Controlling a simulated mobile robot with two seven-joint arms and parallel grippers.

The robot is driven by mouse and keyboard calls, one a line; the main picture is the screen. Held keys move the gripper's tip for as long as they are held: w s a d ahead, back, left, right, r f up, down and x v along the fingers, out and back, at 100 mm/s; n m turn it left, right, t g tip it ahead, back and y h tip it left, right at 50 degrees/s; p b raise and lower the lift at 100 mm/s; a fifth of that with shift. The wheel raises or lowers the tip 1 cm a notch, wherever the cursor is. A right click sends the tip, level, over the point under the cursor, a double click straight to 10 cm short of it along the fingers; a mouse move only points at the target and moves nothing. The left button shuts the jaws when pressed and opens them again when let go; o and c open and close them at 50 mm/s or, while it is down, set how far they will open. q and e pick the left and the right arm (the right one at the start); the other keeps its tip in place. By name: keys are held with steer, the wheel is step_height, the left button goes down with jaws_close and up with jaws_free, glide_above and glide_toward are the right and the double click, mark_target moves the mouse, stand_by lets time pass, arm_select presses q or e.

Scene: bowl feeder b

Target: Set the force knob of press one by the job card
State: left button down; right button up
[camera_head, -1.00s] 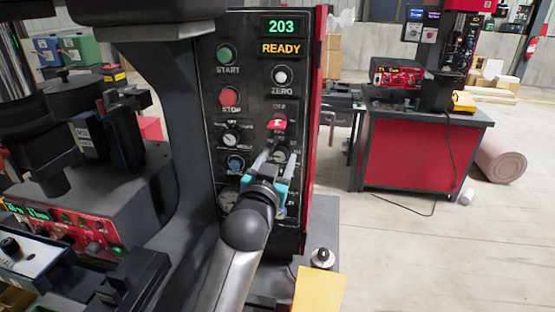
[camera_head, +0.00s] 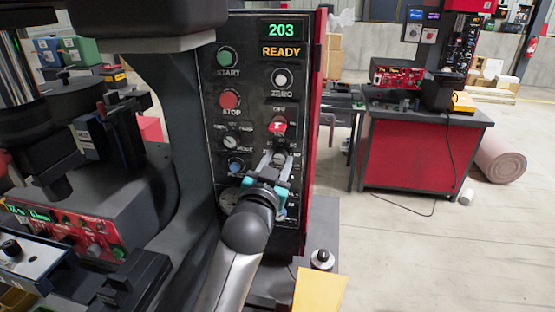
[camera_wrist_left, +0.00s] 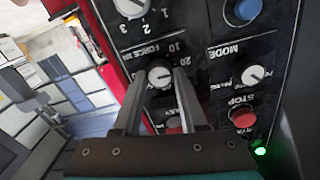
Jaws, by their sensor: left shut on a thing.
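The force knob (camera_wrist_left: 160,75) is a small round knob with a white pointer. It sits on the black control panel of the press, beside a FORCE label and the marks 10 and 20 in the left wrist view. My left gripper (camera_head: 278,160) is shut on this knob, one finger on each side; its fingertips also show in the left wrist view (camera_wrist_left: 160,76). In the head view the fingers partly cover the knob. The panel display (camera_head: 281,38) reads 203 and READY. I cannot make out a job card. My right gripper is not in view.
The green START (camera_head: 227,57) and red STOP (camera_head: 229,99) buttons are higher up. Open floor lies right of the panel.

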arm_select(q)
steer(key=m+p, duration=0.3)
steer(key=shift+r+m, duration=0.1)
steer(key=shift+m, duration=0.2)
steer(key=m+p, duration=0.2)
steer(key=m, duration=0.2)
steer(key=shift+d, duration=0.1)
steer(key=shift+m, duration=0.3)
steer(key=shift+c, duration=2.2)
jaws_free()
steer(key=v, duration=1.5)
steer(key=shift+s+r, duration=0.1)
steer(key=shift+s, duration=0.05)
